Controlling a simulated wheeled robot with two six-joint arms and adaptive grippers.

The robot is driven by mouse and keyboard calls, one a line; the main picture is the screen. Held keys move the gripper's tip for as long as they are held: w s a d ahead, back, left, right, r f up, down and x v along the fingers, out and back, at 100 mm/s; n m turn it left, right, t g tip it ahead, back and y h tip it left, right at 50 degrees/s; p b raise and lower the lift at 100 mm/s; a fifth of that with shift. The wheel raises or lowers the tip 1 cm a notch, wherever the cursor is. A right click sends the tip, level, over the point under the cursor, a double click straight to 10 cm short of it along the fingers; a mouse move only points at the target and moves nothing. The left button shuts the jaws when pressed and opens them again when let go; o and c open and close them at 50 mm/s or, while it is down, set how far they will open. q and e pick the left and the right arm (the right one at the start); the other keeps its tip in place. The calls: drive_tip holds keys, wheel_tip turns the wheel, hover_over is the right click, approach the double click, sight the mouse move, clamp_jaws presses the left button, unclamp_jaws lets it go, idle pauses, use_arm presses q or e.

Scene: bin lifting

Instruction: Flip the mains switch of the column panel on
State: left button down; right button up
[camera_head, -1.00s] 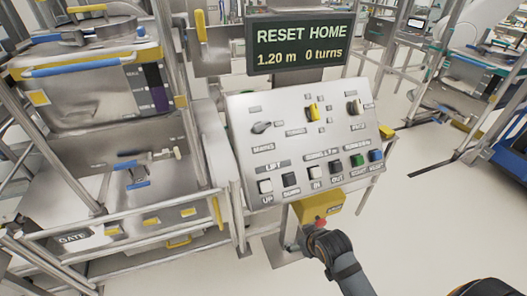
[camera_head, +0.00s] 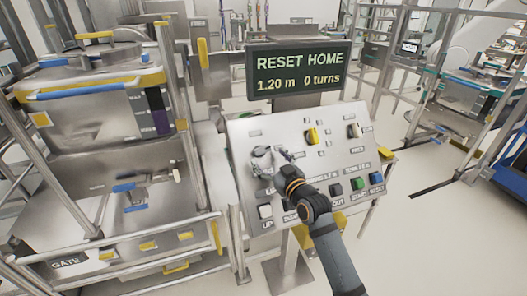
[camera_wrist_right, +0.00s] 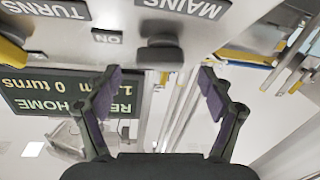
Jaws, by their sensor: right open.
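The sloped grey column panel (camera_head: 338,139) stands in the middle of the head view. Its dark mains switch (camera_wrist_right: 160,54) shows in the right wrist view, under an upside-down MAINS label and beside an ON label. My right gripper (camera_head: 267,160) is at the panel's upper left, where it covers much of the switch in the head view. In the wrist view my right gripper (camera_wrist_right: 160,78) is open and empty. Its two purple-padded fingers stand on either side of the switch's line, apart from it. Contact is not visible. My left gripper is not in view.
The display (camera_head: 303,71) above the panel reads RESET HOME, 1.20 m, 0 turns. A yellow knob (camera_head: 311,136) sits right of the mains switch, and several push buttons line the lower edge. A railed steel machine (camera_head: 90,110) stands at left.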

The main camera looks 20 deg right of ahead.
sight(263, 151)
drive_tip(key=w, duration=0.4)
drive_tip(key=shift+a, duration=0.35)
drive_tip(key=c, duration=1.1)
drive_tip(key=shift+r+p, duration=0.1)
drive_tip(key=shift+p, duration=0.45)
drive_tip(key=shift+c, duration=0.2)
drive_tip(key=m+h+p, duration=0.1)
drive_tip(key=p, duration=0.2)
drive_tip(key=m+h+p, duration=0.1)
drive_tip(key=m+p, duration=0.1)
drive_tip(key=p, duration=0.1)
drive_tip(key=shift+a+r+h, duration=0.1)
drive_tip(key=shift+r+h, duration=0.1)
drive_tip(key=shift+h, duration=0.1)
drive_tip(key=shift+f+m, duration=0.2)
drive_tip(key=shift+m, duration=0.1)
drive_tip(key=shift+f, duration=0.2)
